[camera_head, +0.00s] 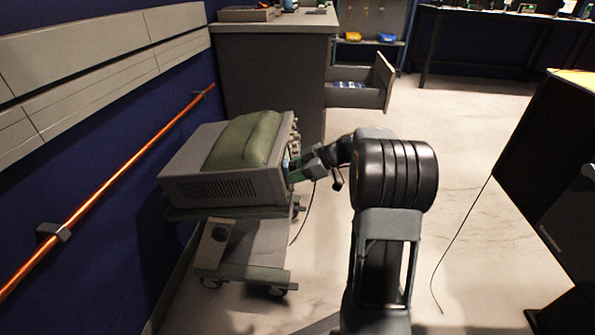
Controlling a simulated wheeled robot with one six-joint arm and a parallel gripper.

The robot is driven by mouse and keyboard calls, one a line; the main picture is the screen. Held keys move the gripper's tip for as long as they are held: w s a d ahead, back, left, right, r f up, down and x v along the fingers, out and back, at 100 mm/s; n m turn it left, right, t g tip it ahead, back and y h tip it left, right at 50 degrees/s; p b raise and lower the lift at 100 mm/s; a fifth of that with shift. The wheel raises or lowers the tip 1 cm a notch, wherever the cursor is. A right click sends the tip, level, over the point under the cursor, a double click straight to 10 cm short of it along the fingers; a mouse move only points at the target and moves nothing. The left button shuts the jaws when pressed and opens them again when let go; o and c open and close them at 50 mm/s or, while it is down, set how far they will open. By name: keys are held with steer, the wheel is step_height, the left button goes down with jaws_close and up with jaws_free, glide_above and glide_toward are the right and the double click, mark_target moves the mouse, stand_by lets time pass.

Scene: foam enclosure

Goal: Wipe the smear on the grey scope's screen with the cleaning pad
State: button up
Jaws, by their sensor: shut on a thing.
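The grey scope (215,188) sits on a small wheeled cart, left of centre. Its front panel, with knobs along the edge, faces right and shows only at a steep slant. The screen and any smear on it cannot be made out. My gripper (303,170) is at the scope's front and is shut on a small teal-green thing, which appears to be the cleaning pad (295,176). The pad is right at the front panel; whether it touches the screen I cannot tell.
A green bag-like cushion (244,140) lies on the scope. The cart (243,250) stands near the blue wall with its orange rail (120,172). A grey cabinet (265,75) with an open drawer (360,95) is behind. A dark cabinet (550,170) stands right. Pale floor is open between.

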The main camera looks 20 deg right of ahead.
steer(key=shift+s+a, duration=0.2)
steer(key=shift+s, duration=0.05)
steer(key=s+d+r, duration=0.1)
steer(key=s+d, duration=0.2)
steer(key=d, duration=0.2)
stand_by(0.6)
steer(key=shift+d, duration=0.2)
steer(key=shift+s+d+r, duration=0.15)
steer(key=shift+s+d, duration=0.2)
steer(key=shift+d, duration=0.25)
steer(key=shift+s+d+r, duration=0.15)
steer(key=shift+s+d, duration=0.2)
steer(key=shift+d, duration=0.25)
steer(key=shift+w+a, duration=0.1)
steer(key=w+a+f, duration=0.1)
steer(key=w+a, duration=0.2)
steer(key=a, duration=0.2)
steer(key=shift+a+f, duration=0.2)
steer(key=shift+a, duration=0.15)
